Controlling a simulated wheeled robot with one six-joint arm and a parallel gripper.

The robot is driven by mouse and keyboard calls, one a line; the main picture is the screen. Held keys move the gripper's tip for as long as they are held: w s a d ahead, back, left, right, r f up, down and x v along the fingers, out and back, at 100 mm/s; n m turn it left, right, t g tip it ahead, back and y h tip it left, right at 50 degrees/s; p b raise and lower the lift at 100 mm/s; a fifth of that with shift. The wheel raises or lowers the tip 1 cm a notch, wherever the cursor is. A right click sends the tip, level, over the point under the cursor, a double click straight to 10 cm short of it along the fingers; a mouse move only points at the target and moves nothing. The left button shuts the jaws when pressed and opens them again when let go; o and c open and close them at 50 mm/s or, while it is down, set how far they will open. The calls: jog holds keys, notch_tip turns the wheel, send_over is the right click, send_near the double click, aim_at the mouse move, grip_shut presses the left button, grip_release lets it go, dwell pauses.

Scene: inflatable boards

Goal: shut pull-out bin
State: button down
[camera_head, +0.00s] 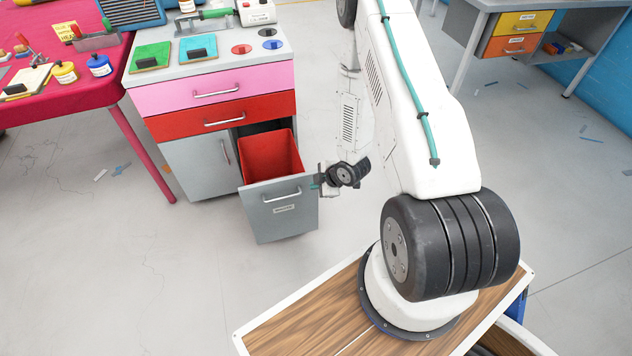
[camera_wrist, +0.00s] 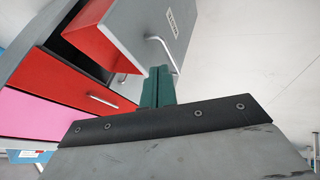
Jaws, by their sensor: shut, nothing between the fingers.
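The pull-out bin (camera_head: 280,215) is open at the lower right of the cabinet. It has a grey front with a metal handle and a label, and a red liner (camera_head: 270,158) behind it. In the wrist view the bin's grey front (camera_wrist: 138,28) is at the top, with its handle in front of the fingers. My gripper also shows in the wrist view (camera_wrist: 158,75), with green fingers shut together and empty.
The cabinet (camera_head: 190,165) has a pink drawer (camera_head: 190,92) and a red drawer (camera_head: 215,117) above, both shut, and a closed grey door at left. A red table (camera_head: 110,95) with tools stands left. A desk (camera_head: 480,60) stands back right. The floor before the bin is clear.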

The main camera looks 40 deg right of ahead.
aim_at(297, 183)
jog(key=w+f, duration=0.1)
jog(key=w, duration=0.1)
jog(key=w+f, duration=0.4)
jog(key=shift+w+a+f, duration=0.2)
jog(key=shift+w+a, duration=0.05)
jog(key=shift+w, duration=0.05)
jog(key=shift+w+d, duration=0.15)
jog(key=shift+w, duration=0.35)
